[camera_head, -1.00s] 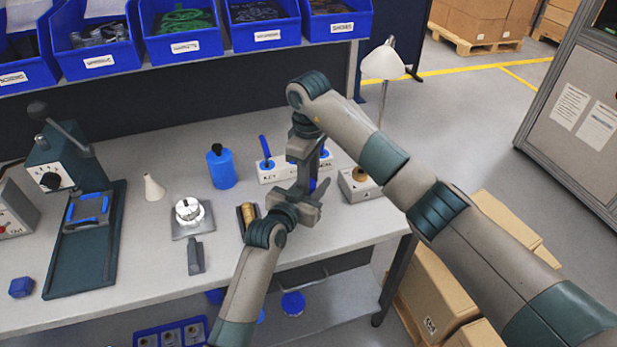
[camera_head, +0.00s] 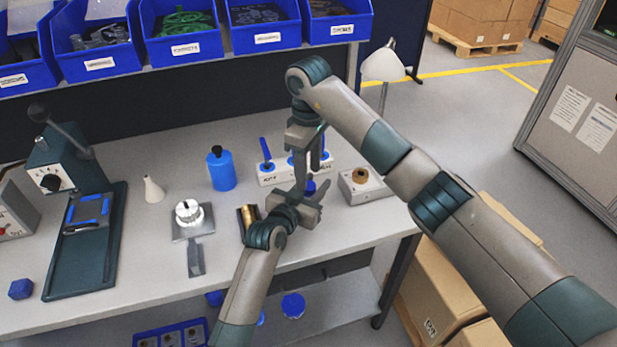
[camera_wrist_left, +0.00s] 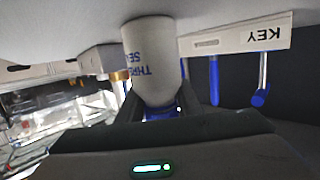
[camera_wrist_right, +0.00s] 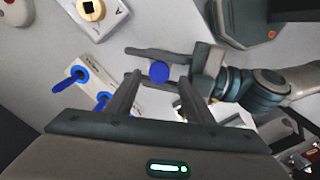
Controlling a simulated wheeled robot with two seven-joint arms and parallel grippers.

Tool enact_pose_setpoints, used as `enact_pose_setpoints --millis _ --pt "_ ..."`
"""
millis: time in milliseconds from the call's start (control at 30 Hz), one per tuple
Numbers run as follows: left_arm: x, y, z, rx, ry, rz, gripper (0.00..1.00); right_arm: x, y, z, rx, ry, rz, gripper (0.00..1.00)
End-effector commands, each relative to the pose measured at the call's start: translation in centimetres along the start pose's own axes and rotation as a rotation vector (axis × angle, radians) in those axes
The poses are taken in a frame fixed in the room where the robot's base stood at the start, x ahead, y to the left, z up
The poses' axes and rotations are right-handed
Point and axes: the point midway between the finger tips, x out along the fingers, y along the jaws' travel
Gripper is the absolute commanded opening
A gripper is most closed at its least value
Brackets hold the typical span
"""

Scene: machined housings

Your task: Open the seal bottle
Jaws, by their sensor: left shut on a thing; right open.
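The seal bottle (camera_wrist_left: 150,60) is pale grey with blue lettering, partly readable as "THRE" and "SE", in the left wrist view. My left gripper (camera_head: 314,201) is shut on it, and the fingers hide part of it. Its round blue cap (camera_wrist_right: 159,72) shows from above in the right wrist view, and also in the head view (camera_head: 310,186). My right gripper (camera_wrist_right: 160,88) is open and points down over the cap, one finger on each side. I cannot tell whether the fingers touch the cap. In the head view my right gripper (camera_head: 302,178) is just above my left one.
A white "KEY" stand (camera_head: 268,176) with blue-handled tools is behind the grippers. A grey box with a brass socket (camera_head: 361,184) is to their right. A brass part in a dark holder (camera_head: 249,215), a dial fixture (camera_head: 190,215) and a blue bottle (camera_head: 221,169) are left.

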Motion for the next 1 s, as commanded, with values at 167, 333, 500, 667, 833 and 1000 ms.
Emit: enact_pose_setpoints --millis 167,333,500,667,833,1000 --pt "-0.05 0.04 1.28 -0.001 -0.022 0.002 0.00 -0.82 -0.02 0.03 0.000 -0.001 -0.001 0.48" --pt "-0.05 0.05 1.27 -0.001 -0.022 0.002 0.00 -0.85 -0.02 0.03 0.000 -0.001 -0.001 0.48" --pt "-0.03 0.02 1.06 -0.001 -0.018 0.001 0.54 -0.84 -0.02 0.03 0.000 -0.001 -0.001 0.48" --pt "-0.01 0.03 0.67 -0.001 -0.012 0.001 0.54 -0.88 -0.02 0.02 0.000 -0.001 0.000 0.48" --pt "-0.10 0.02 0.45 -0.001 -0.008 0.001 0.54 -0.88 -0.02 0.02 0.000 0.000 0.000 0.48" --pt "-0.82 -0.03 0.42 0.000 -0.006 0.000 0.54 -0.73 -0.02 0.02 0.000 0.000 0.000 0.48"
